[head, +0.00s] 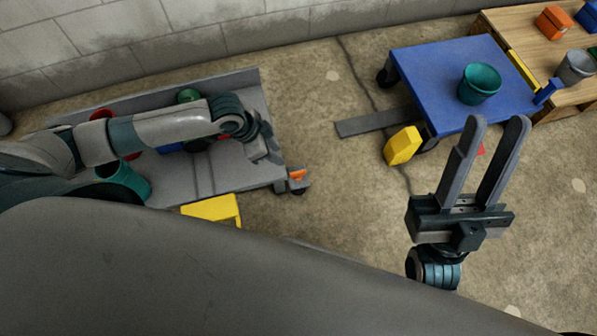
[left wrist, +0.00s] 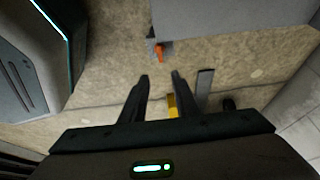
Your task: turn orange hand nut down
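The orange hand nut (head: 297,175) sits on a small grey bracket at the right front corner of a low grey platform (head: 232,178). In the left wrist view the nut (left wrist: 159,52) shows beyond my fingertips, roughly in line with the gap between them. My left gripper (head: 268,146) is over the platform's right part, up and left of the nut in the head view. In the left wrist view its fingers (left wrist: 160,77) are apart, with nothing between them. My right gripper (head: 497,120) is open and empty, far to the right of the nut.
The platform holds a teal bucket (head: 124,181) and red, blue and green things partly behind my left arm. A yellow object (head: 212,208) stands at its front. A blue cart (head: 425,72) carries a teal bucket (head: 479,84); a yellow block (head: 402,146) is beside it. Floor between is mostly clear.

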